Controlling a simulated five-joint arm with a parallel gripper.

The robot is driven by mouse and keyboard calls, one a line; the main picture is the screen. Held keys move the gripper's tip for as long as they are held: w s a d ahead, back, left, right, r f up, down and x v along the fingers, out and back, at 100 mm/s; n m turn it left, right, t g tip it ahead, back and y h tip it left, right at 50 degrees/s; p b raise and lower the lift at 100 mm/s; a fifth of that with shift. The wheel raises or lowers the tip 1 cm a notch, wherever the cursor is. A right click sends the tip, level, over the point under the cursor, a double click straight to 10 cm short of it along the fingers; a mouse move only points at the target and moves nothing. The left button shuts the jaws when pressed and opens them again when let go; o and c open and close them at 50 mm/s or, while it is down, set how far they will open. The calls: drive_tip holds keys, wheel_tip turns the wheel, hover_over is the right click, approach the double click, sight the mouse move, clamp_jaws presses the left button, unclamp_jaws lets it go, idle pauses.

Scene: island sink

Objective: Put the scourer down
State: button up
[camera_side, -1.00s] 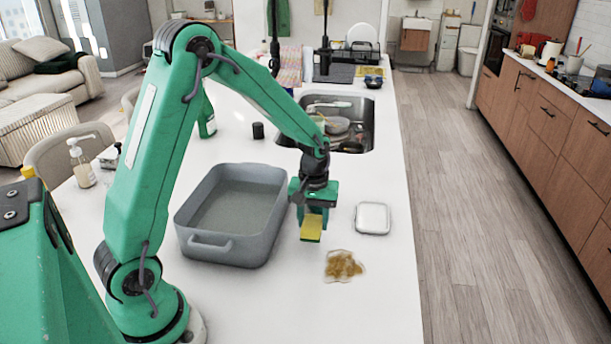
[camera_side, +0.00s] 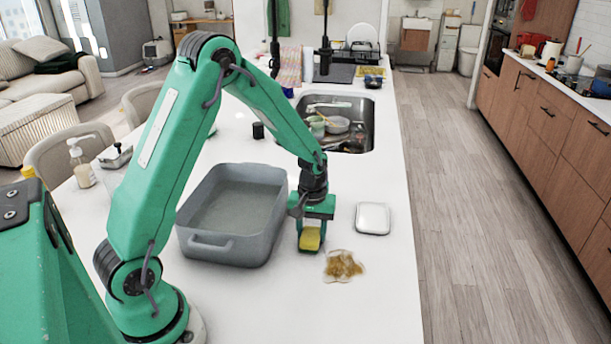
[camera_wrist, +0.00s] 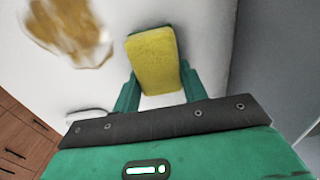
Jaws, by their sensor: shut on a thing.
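The scourer (camera_side: 310,238) is a yellow sponge block with a green side. My gripper (camera_side: 311,243) is shut on it, low over the white counter between the grey basin and the brown stain. In the wrist view the scourer (camera_wrist: 153,62) sits between my two green fingers (camera_wrist: 158,85), its yellow face towards the camera. I cannot tell whether its underside touches the counter.
A grey basin (camera_side: 238,250) stands left of my gripper. A brown smear (camera_side: 343,266) lies on the counter to the right, also in the wrist view (camera_wrist: 68,30). A white dish (camera_side: 373,218) is at right. The sink (camera_side: 345,112) is behind.

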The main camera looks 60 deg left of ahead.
sight(312, 230)
drive_tip(key=shift+f, duration=0.1)
drive_tip(key=o, duration=1)
drive_tip(key=shift+r, duration=0.2)
wheel_tip(312, 230, up, 12)
idle(0.7)
